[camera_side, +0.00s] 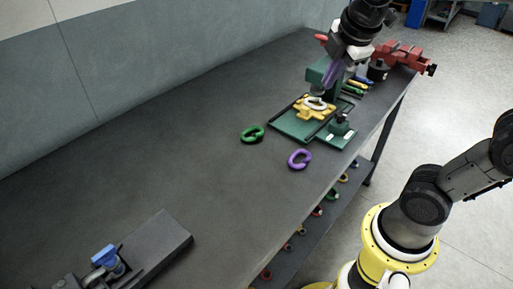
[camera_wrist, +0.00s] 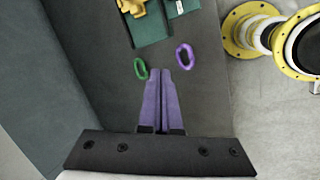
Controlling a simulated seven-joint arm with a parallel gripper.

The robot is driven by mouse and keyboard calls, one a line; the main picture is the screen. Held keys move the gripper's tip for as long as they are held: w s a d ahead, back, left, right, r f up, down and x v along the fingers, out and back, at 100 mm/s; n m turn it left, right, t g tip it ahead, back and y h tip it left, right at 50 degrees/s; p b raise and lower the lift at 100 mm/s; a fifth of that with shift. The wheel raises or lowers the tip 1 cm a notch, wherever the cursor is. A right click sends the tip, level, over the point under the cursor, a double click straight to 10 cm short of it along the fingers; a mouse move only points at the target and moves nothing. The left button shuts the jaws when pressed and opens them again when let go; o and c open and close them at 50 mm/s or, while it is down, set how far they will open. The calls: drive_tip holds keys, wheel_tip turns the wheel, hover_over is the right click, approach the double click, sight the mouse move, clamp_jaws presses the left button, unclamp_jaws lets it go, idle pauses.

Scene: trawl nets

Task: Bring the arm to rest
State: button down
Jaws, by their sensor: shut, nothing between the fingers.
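My gripper (camera_side: 329,84) has purple fingers and hangs over the far right part of the dark bench (camera_side: 150,150), above or near the green fixture. In the wrist view my gripper (camera_wrist: 162,82) has its two fingers together with nothing between them. A white link (camera_side: 316,103) lies on a yellow block (camera_side: 302,113) on the green base plate (camera_side: 285,125). The wrist view shows the yellow block (camera_wrist: 133,8) at its top edge.
A green link (camera_side: 252,134) and a purple link (camera_side: 300,159) lie loose on the bench. A red vise (camera_side: 400,55) stands at the far right end. A blue-topped clamp (camera_side: 105,258) sits front left. The bench's left and middle are clear.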

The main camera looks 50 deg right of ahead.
drive_tip(key=s+a+f+m+t+y, duration=0.1)
drive_tip(key=s+a+f+m, duration=0.4)
drive_tip(key=s+m, duration=0.5)
drive_tip(key=m+y, duration=0.1)
drive_tip(key=m, duration=0.2)
drive_tip(key=shift+s+f+t+y, duration=0.15)
drive_tip(key=shift+s+t+y, duration=0.05)
drive_tip(key=shift+t+y, duration=0.1)
drive_tip(key=shift+a, duration=0.1)
idle(0.7)
